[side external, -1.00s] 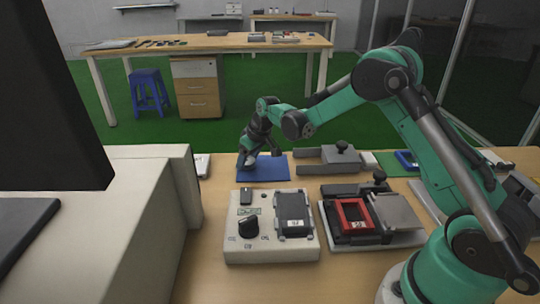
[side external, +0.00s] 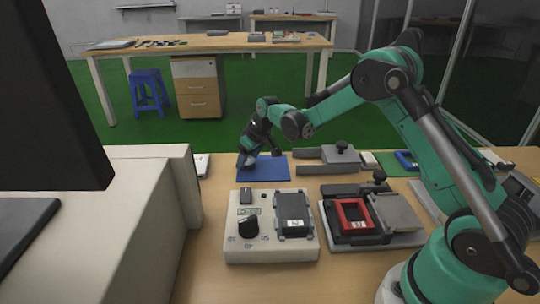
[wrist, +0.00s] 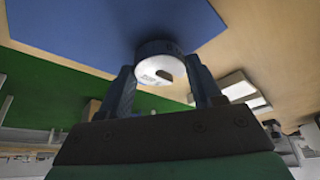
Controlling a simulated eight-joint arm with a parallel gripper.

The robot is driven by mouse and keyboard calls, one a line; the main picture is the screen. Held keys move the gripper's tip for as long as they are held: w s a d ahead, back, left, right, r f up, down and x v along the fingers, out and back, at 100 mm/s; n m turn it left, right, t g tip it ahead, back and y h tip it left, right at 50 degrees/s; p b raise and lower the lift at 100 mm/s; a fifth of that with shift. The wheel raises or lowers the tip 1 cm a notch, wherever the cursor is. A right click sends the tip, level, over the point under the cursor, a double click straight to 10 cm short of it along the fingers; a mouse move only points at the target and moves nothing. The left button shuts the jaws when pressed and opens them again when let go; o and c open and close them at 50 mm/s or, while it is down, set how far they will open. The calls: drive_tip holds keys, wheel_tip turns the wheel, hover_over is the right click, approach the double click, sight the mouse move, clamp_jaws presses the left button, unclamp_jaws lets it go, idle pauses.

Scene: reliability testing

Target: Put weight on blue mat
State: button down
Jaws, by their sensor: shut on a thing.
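The blue mat (side external: 266,172) lies flat on the wooden table, and it also shows in the wrist view (wrist: 85,28). My gripper (side external: 247,159) is over the left part of the mat. In the wrist view my gripper (wrist: 160,72) is shut on the weight (wrist: 152,71), a round, pale grey-white piece with a slot and a dark rim, held between the two fingertips. In the side view the weight is small and mostly hidden by the fingers. I cannot tell whether it touches the mat.
A white box with a black knob (side external: 235,254) stands in front of the mat. A grey clamp fixture (side external: 342,156) is to its right, and a fixture with a red frame (side external: 352,216) is nearer. A large pale machine (side external: 130,230) stands at left. The mat's right part is clear.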

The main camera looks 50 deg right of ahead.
sight(249, 161)
drive_tip(key=shift+f, duration=0.25)
idle(0.3)
drive_tip(key=shift+c, duration=0.4)
unclamp_jaws()
drive_tip(key=shift+r, duration=3)
drive_tip(key=shift+r, duration=0.1)
